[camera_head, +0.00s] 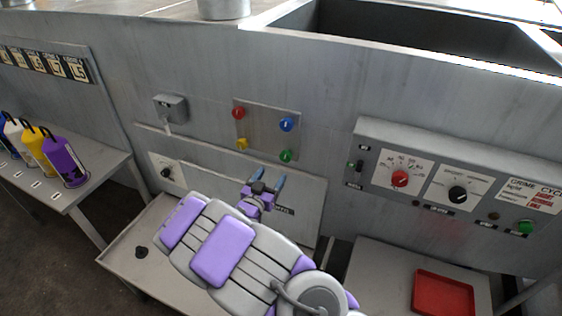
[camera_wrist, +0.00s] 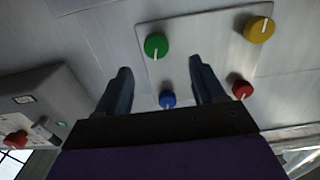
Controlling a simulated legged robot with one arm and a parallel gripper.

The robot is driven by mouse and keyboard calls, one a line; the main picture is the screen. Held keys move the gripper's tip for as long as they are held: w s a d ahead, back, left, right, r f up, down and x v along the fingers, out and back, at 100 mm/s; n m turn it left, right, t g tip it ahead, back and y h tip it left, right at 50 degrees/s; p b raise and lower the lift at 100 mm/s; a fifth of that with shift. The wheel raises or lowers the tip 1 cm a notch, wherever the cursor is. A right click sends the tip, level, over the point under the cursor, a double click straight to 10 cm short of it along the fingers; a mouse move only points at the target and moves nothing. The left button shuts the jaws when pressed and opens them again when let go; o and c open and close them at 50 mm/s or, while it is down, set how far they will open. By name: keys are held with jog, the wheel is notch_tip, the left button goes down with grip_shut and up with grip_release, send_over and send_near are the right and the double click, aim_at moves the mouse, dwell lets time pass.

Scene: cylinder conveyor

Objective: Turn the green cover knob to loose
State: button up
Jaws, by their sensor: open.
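The green cover knob (camera_head: 287,156) is at the lower right of a square panel (camera_head: 267,130) on the grey wall. In the wrist view the green knob (camera_wrist: 157,45) is upper left of centre, with a white mark pointing down in that picture. My gripper (camera_head: 268,177) is open and empty, its two blue fingers pointing at the wall. In the head view it is just below and left of the green knob. In the wrist view the fingertips (camera_wrist: 159,64) lie on either side below the green knob and appear apart from it.
The panel also bears a red (camera_head: 238,113), a blue (camera_head: 287,124) and a yellow knob (camera_head: 242,144). A control box (camera_head: 455,150) with dials juts out at right. Shelves stand below, one with a red tray (camera_head: 443,296). Coloured bottles (camera_head: 65,160) stand at left.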

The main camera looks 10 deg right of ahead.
aim_at(284, 159)
jog(key=x, duration=0.7)
jog(key=shift+d, duration=0.5)
jog(key=shift+w+d+b, duration=0.25)
jog(key=shift+w+b, duration=0.05)
jog(key=shift+w, duration=0.6)
jog(key=shift+d, duration=0.1)
jog(key=shift+d, duration=0.15)
jog(key=shift+c, duration=0.5)
